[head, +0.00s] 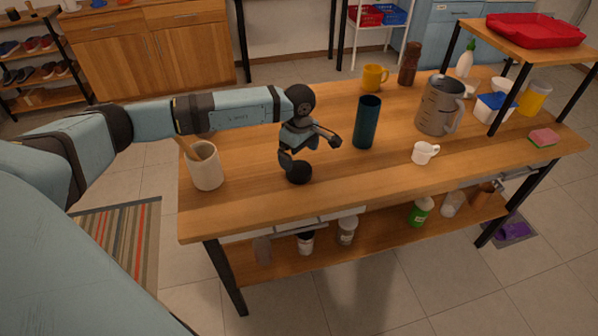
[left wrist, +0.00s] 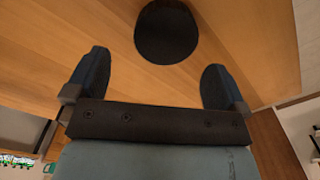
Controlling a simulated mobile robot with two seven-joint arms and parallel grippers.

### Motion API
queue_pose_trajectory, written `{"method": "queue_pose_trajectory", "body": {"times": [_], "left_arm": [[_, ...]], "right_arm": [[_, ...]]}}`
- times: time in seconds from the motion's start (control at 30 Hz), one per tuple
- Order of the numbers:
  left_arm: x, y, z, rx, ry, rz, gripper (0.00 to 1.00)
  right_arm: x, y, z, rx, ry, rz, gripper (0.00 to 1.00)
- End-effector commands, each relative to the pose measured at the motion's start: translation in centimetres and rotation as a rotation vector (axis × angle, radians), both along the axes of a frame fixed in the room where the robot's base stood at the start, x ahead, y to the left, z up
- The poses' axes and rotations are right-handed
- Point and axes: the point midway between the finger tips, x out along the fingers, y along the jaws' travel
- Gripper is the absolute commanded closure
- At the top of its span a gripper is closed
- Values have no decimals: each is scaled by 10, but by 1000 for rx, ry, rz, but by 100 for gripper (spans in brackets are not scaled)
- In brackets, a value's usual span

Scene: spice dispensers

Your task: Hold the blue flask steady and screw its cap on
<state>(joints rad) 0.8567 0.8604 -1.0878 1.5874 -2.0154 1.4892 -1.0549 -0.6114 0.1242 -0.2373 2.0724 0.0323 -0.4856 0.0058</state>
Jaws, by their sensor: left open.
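The blue flask (head: 367,122) is a tall dark teal cylinder standing upright on the wooden table, right of my left gripper and apart from it. A round black thing, seemingly the cap (head: 298,172), lies on the table just below my left gripper (head: 314,155). In the left wrist view the black cap (left wrist: 167,32) shows as a dark disc beyond the two fingertips, between their lines. My left gripper (left wrist: 155,72) is open with nothing between its fingers. Whether a finger touches the cap is unclear. My right gripper is not in view.
A cream crock (head: 205,168) with a wooden utensil stands left. A white cup (head: 424,153), grey pitcher (head: 440,105), yellow mug (head: 374,77) and brown bottle (head: 410,63) stand around the flask's right side. The table (head: 250,198) is clear along its front left.

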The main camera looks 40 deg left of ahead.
Motion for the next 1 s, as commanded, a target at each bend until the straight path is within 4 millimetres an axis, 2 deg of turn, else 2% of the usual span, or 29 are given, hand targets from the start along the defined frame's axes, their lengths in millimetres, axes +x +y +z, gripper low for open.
{"method": "queue_pose_trajectory", "body": {"times": [0.17, 0.4, 0.5, 0.83, 1.0], "left_arm": [[-2, -1, -7, -1, 2, 0, 0], [-7, -6, -42, -2, 3, 1, 0], [-7, -5, -51, 0, 0, 1, 0], [-7, -5, -52, 0, 0, 0, 0], [-7, -5, -52, 0, 0, 0, 39]], "right_arm": [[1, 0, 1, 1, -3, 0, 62], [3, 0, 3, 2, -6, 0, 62], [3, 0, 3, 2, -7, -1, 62], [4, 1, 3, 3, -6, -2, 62], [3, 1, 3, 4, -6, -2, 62]]}}
